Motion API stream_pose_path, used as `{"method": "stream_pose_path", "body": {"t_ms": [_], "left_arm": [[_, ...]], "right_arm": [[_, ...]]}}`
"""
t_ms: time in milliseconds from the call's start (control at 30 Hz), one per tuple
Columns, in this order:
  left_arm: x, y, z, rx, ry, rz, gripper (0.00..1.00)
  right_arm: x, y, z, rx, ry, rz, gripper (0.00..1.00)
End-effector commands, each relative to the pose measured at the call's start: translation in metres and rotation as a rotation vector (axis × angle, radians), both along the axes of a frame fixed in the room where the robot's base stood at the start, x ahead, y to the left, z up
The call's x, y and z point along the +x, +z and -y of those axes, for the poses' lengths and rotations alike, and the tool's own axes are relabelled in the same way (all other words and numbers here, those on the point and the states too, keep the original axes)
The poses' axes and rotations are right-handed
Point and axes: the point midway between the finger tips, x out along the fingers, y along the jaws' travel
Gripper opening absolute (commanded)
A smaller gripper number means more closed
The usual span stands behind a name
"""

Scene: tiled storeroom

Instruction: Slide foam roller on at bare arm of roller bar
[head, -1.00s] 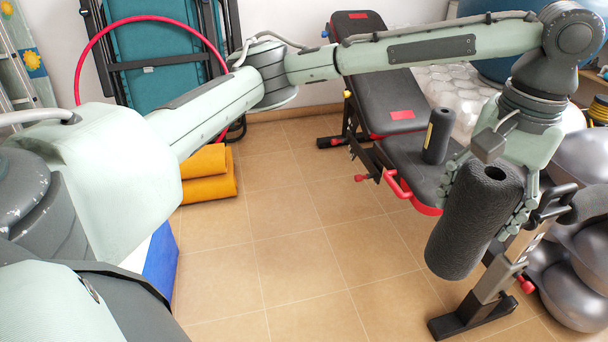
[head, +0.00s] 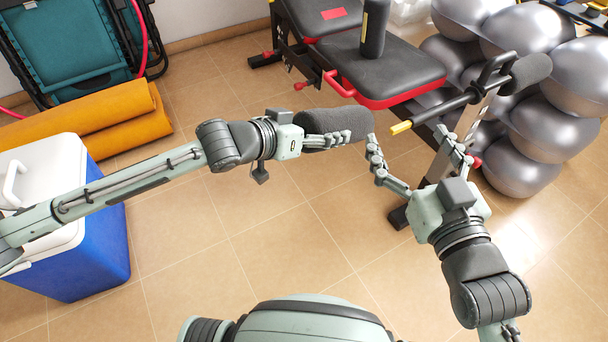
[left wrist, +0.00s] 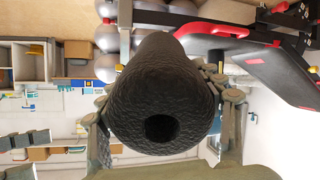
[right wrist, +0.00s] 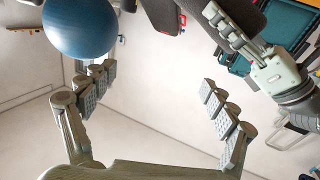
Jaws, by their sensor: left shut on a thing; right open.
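The dark grey foam roller (head: 347,121) lies roughly level in my left gripper (head: 325,141), which is shut on it. In the left wrist view the roller (left wrist: 160,82) sits between the fingers, its end hole showing. The roller bar (head: 458,132) has a bare dark arm (head: 440,112) with a yellow tip, pointing left towards the roller's right end. In the head view a small gap separates tip and roller; depth is hard to judge. Another roller (head: 527,72) is on the bar's other arm. My right gripper (head: 407,140) is open and empty, its fingers near the yellow tip.
A black bench (head: 395,72) with a dark cylinder (head: 374,30) standing on it is behind. Silver balls (head: 520,165) are stacked at right. A blue cooler (head: 90,255) and orange rolled mats (head: 100,112) are at left. The tiled floor in the middle is clear.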

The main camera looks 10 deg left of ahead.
Motion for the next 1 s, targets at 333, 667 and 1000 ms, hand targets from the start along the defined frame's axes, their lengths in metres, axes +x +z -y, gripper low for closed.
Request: {"method": "stream_pose_path", "body": {"t_ms": [333, 667, 1000], "left_arm": [[-0.058, -0.028, -0.022, -0.265, -0.168, 0.229, 0.34], [-0.085, -0.024, -0.026, -0.337, -0.209, 0.279, 0.34], [-0.085, -0.023, -0.026, -0.336, -0.207, 0.278, 0.34]], "right_arm": [[-0.028, 0.092, -0.025, 0.188, 0.068, 0.420, 0.86], [-0.044, 0.120, -0.027, 0.246, 0.083, 0.544, 0.86], [-0.041, 0.117, -0.028, 0.237, 0.084, 0.512, 0.86]]}}
